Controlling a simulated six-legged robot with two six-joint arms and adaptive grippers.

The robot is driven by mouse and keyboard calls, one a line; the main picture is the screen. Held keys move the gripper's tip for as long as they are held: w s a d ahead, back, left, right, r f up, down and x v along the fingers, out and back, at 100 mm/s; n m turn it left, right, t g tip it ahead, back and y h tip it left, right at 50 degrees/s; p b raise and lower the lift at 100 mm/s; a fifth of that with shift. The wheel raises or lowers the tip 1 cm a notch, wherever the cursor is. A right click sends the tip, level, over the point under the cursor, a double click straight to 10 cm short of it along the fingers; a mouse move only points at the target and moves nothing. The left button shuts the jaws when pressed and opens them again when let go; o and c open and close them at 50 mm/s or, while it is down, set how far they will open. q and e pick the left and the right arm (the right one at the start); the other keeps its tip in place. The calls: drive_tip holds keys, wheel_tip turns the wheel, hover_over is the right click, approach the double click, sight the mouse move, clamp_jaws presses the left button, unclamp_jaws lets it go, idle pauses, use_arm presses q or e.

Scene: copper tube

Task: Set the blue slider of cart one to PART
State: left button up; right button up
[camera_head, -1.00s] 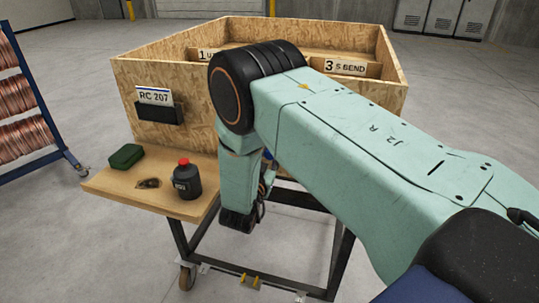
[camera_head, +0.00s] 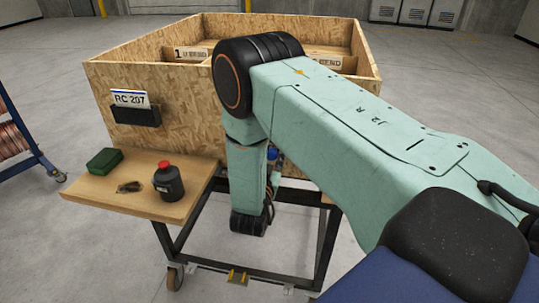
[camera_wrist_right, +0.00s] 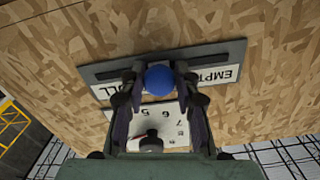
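The blue slider knob (camera_wrist_right: 160,80) is a round ball in front of a dark-framed label plate (camera_wrist_right: 225,68) on the wooden side of the cart (camera_wrist_right: 60,60). The plate reads upside down, with EMPTY at right and letters ending LL at left; its middle is hidden. My right gripper (camera_wrist_right: 159,72) has one finger on each side of the knob, with narrow gaps seen, so it looks open. In the head view the knob (camera_head: 272,153) shows just past my right arm, which hides most of the right gripper (camera_head: 270,185). My left gripper is out of view.
A numbered white plate (camera_wrist_right: 172,115) with a black knob (camera_wrist_right: 152,135) sits between my fingers' bases. On the cart's side shelf (camera_head: 120,202) are a dark bottle with red cap (camera_head: 168,182), a green box (camera_head: 104,161) and a small brown item (camera_head: 130,187).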

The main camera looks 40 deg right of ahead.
drive_tip(key=o, duration=0.4)
drive_tip(key=shift+d, duration=0.1)
drive_tip(key=shift+c, duration=0.2)
drive_tip(key=shift+s+a, duration=0.15)
drive_tip(key=shift+a, duration=0.15)
drive_tip(key=v, duration=1.1)
drive_tip(key=shift+s, duration=0.3)
